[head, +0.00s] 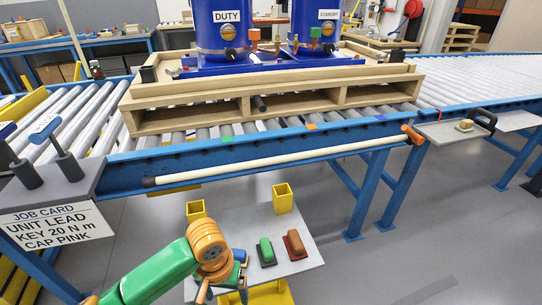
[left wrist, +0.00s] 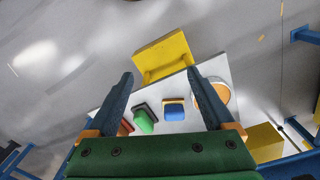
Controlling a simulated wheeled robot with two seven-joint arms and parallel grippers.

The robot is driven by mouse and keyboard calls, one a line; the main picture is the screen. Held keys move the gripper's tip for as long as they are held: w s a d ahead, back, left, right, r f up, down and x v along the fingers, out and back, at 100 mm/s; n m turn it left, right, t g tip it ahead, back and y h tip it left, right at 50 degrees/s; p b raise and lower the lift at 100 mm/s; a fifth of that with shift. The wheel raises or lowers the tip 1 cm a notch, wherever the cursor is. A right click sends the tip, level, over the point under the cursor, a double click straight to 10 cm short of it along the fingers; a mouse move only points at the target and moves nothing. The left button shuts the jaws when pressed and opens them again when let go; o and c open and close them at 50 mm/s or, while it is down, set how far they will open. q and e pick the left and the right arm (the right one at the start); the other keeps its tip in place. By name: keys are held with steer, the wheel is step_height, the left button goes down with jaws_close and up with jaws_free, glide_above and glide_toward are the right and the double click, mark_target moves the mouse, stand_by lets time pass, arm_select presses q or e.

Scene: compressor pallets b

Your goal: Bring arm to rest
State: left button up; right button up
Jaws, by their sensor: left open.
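My left arm (head: 160,272), green and orange, comes in from the bottom left of the head view. My left gripper (head: 224,282) hangs over the front of a grey shelf with yellow posts, partly hidden by the wrist. In the left wrist view the left gripper (left wrist: 161,74) has its two dark fingers wide apart, with nothing held between them. Beyond the fingers a green block (left wrist: 145,121) and a blue block (left wrist: 174,110) are on the shelf (left wrist: 200,85). My right gripper is not in view.
In the head view, a green block (head: 266,252) and a red block (head: 295,244) sit on the shelf. A blue roller conveyor (head: 235,152) carries a wooden pallet (head: 210,118) with blue tanks (head: 222,30). A pale bar (head: 280,163) runs along its front. Floor (head: 420,240) to the right is clear.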

arm_select(q)
steer(key=w+d+f+n+t+h+p, duration=0.1)
steer(key=w+f+n+h, duration=0.15)
steer(key=f, duration=0.55)
steer(key=s+a+f+y+p, duration=0.1)
steer(key=s+a+f, duration=0.1)
steer(key=f, duration=0.3)
steer(key=s+a+f+p, duration=0.1)
steer(key=s+a+f, duration=0.15)
steer(key=f, duration=0.25)
steer(key=s+a+f+m, duration=0.1)
steer(key=s+a+f, duration=0.1)
steer(key=s, duration=0.6)
steer(key=s+a+f+m+y+p, duration=0.1)
steer(key=s+f, duration=0.3)
steer(key=s, duration=0.4)
steer(key=s+a+f+m, duration=0.1)
steer(key=s+a+f, duration=0.1)
steer(key=s, duration=0.6)
steer(key=shift+a+f+m+y+p, duration=0.3)
steer(key=shift+f+m+y+p, duration=0.05)
steer(key=shift+f, duration=0.3)
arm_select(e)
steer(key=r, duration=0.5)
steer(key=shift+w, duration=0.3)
